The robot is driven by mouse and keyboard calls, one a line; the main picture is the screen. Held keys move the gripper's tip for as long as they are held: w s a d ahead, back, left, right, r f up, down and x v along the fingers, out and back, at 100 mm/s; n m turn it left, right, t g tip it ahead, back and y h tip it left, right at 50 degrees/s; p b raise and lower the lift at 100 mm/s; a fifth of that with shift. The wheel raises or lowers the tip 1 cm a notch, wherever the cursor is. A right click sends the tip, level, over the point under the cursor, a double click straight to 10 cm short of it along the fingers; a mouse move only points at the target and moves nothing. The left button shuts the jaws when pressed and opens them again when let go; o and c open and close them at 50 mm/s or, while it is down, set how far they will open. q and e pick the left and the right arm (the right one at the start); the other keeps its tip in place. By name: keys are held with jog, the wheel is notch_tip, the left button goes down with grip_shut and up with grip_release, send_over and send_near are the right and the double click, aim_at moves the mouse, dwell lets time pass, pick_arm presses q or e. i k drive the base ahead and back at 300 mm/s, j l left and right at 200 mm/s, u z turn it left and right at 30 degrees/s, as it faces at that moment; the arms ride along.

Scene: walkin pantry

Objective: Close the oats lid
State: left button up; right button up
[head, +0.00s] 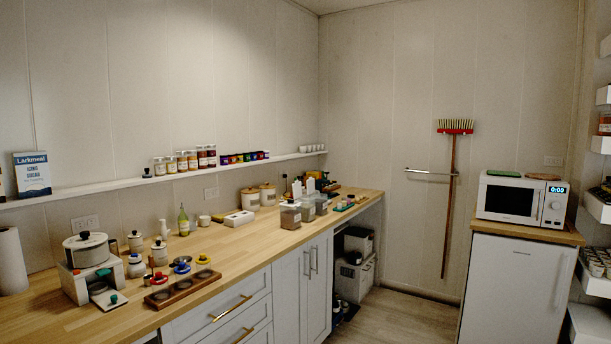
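A row of clear storage containers stands on the wooden counter, right of centre. The labels are too small to read, so I cannot tell which container holds the oats. Neither of my grippers is in view.
The wooden counter (228,247) runs along the left wall, with a pot (87,251), jars and small lidded pieces at its near end. Two cream canisters (267,194) stand left of the containers. A microwave (522,201) is at right. The floor (400,318) between is clear.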

aim_at(297, 186)
jog(key=i+j, duration=0.15)
jog(key=i, duration=0.35)
jog(key=i+j+z, duration=0.1)
jog(key=i, duration=0.4)
jog(key=i+j, duration=0.15)
jog(key=i, duration=0.3)
jog(key=i+j+z, duration=0.1)
jog(key=i, duration=0.4)
jog(key=i+u, duration=0.15)
jog(key=u, duration=0.55)
